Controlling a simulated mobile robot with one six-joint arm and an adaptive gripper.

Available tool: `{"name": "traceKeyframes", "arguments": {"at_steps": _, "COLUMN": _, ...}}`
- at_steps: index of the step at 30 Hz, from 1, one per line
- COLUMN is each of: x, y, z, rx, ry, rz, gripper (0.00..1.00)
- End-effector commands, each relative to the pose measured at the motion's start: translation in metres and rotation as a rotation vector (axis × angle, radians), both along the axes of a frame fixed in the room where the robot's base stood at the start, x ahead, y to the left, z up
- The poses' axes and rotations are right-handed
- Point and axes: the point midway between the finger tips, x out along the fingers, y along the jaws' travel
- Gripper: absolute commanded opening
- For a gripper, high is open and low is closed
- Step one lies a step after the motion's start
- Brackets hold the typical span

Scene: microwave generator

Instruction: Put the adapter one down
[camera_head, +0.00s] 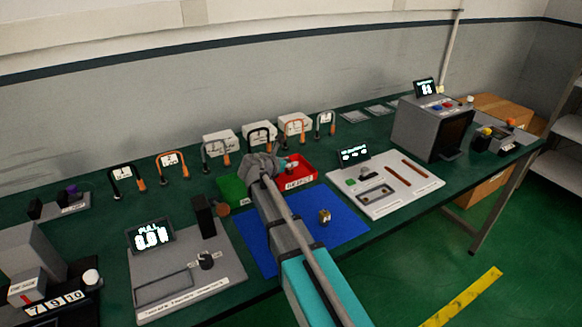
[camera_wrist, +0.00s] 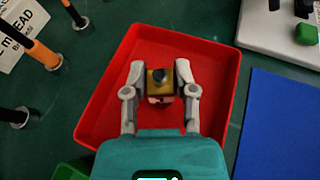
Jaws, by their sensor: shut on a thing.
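My gripper (camera_wrist: 160,85) is shut on a small block with a yellowish-brown face and a dark round knob, which I take to be the adapter (camera_wrist: 159,76). In the wrist view it is held between the two fingertips, over the red tray (camera_wrist: 109,107). I cannot tell whether the adapter touches the tray floor. In the head view my gripper (camera_head: 272,167) reaches to the left side of the red tray (camera_head: 305,181). A similar small brass-coloured block (camera_head: 324,216) stands on the blue mat (camera_head: 345,227).
A green tray (camera_head: 231,190) adjoins the red tray on the left. A white panel (camera_head: 412,190) with a small display lies to the right, and a grey box machine (camera_head: 420,128) stands behind it. The blue mat is mostly clear.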

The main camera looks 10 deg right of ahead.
Motion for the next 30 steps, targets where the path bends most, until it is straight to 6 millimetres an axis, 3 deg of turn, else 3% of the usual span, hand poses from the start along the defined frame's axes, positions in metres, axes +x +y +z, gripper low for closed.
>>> {"name": "traceKeyframes", "arguments": {"at_steps": 14, "x": 0.0000, "y": -0.0006, "z": -0.0042, "rx": 0.000, "ry": 0.000, "rz": -0.001, "gripper": 0.00}}
{"name": "traceKeyframes", "arguments": {"at_steps": 15, "x": -0.0001, "y": -0.0006, "z": -0.0037, "rx": 0.000, "ry": 0.000, "rz": -0.001, "gripper": 0.40}}
{"name": "traceKeyframes", "arguments": {"at_steps": 20, "x": 0.0000, "y": -0.0006, "z": -0.0032, "rx": 0.000, "ry": 0.000, "rz": -0.001, "gripper": 0.69}}
{"name": "traceKeyframes", "arguments": {"at_steps": 30, "x": -0.0001, "y": -0.0007, "z": -0.0031, "rx": 0.000, "ry": 0.000, "rz": -0.001, "gripper": 0.70}}
